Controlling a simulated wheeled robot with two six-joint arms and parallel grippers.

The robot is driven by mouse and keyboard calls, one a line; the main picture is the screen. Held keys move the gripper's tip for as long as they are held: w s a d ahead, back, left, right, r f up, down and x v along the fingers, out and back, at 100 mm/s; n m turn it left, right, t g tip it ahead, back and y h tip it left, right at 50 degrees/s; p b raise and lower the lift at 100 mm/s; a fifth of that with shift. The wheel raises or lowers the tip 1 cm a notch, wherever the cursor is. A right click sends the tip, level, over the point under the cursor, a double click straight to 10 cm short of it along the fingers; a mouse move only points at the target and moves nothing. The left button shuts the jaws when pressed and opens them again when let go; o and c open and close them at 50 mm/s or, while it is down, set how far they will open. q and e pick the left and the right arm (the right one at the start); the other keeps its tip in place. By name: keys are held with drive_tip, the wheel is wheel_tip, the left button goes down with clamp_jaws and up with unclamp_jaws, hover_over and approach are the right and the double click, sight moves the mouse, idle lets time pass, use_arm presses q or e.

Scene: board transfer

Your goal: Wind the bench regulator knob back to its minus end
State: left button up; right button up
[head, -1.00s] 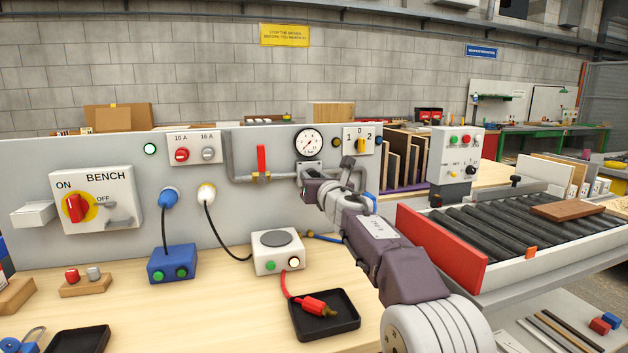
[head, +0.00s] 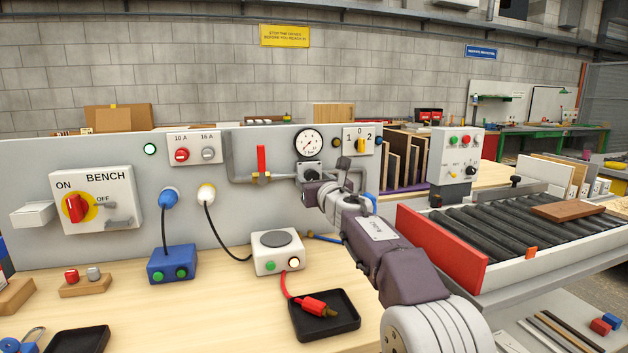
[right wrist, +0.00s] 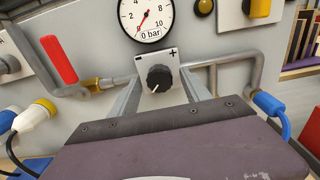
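The regulator knob (right wrist: 159,78) is black and round, on a grey plate (right wrist: 171,56) marked minus on the left and plus on the right. Its white pointer line aims down and slightly left. My right gripper (right wrist: 161,88) is open, its two fingers on either side of the knob with visible gaps. In the head view the knob (head: 311,172) shows just beyond my right gripper (head: 312,182). The gauge (right wrist: 145,16) above has its red needle near the low, 0 bar end. My left gripper is out of view.
Grey pipes (right wrist: 228,58) run to both sides of the regulator, with a red lever (right wrist: 59,60) on the left. A blue connector (right wrist: 271,116) sits at the right. Below are a grey box (head: 278,263) and a black tray (head: 346,329).

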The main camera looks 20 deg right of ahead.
drive_tip(key=shift+r, duration=0.1)
drive_tip(key=s+b, duration=0.3)
drive_tip(key=s, duration=0.6)
drive_tip(key=shift+d, duration=0.15)
